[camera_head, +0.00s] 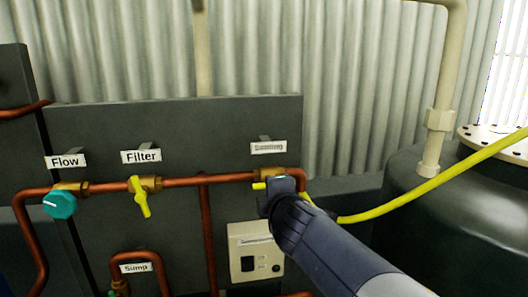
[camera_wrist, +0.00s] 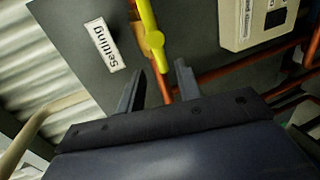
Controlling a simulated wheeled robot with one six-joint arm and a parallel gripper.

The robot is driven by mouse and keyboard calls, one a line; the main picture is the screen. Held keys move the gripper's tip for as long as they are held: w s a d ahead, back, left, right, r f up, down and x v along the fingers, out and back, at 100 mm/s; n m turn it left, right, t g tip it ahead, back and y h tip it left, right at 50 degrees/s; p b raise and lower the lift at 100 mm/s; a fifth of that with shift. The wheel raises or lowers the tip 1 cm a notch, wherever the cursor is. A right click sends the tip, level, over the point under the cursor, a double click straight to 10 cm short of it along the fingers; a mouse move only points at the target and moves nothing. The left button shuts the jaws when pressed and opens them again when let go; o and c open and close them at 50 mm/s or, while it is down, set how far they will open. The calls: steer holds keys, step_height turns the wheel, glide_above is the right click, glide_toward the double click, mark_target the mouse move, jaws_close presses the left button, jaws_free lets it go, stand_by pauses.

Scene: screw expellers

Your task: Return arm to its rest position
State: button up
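My gripper (camera_head: 277,190) is at the right end of the copper pipe, under the sign that reads like "Settling" (camera_head: 268,147). In the wrist view its two fingers (camera_wrist: 160,68) stand apart, with a yellow valve handle (camera_wrist: 154,38) ahead of and partly between the tips. I cannot tell whether a finger touches the handle. In the head view only a short yellow end (camera_head: 259,186) shows left of the gripper; the rest is hidden behind it. My arm reaches in from the lower right.
A teal knob (camera_head: 60,204) under "Flow" and a yellow valve (camera_head: 142,196) under "Filter" sit left on the pipe. A pale box (camera_head: 254,252) is below my gripper. A yellow hose (camera_head: 420,193) runs right, in front of a dark tank (camera_head: 462,215).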

steer(key=x, duration=0.8)
steer(key=shift+f+b, duration=0.1)
steer(key=shift+b, duration=0.3)
steer(key=shift+w+r+m+p, duration=0.15)
steer(key=shift+r+m+p, duration=0.25)
steer(key=shift+p, duration=0.3)
steer(key=shift+r+m+y+p, duration=0.1)
steer(key=shift+m+y+p, duration=0.3)
steer(key=shift+m, duration=0.1)
steer(key=shift+m+y, duration=0.3)
steer(key=shift+m, duration=0.1)
steer(key=shift+m+p, duration=0.3)
steer(key=shift+m, duration=0.1)
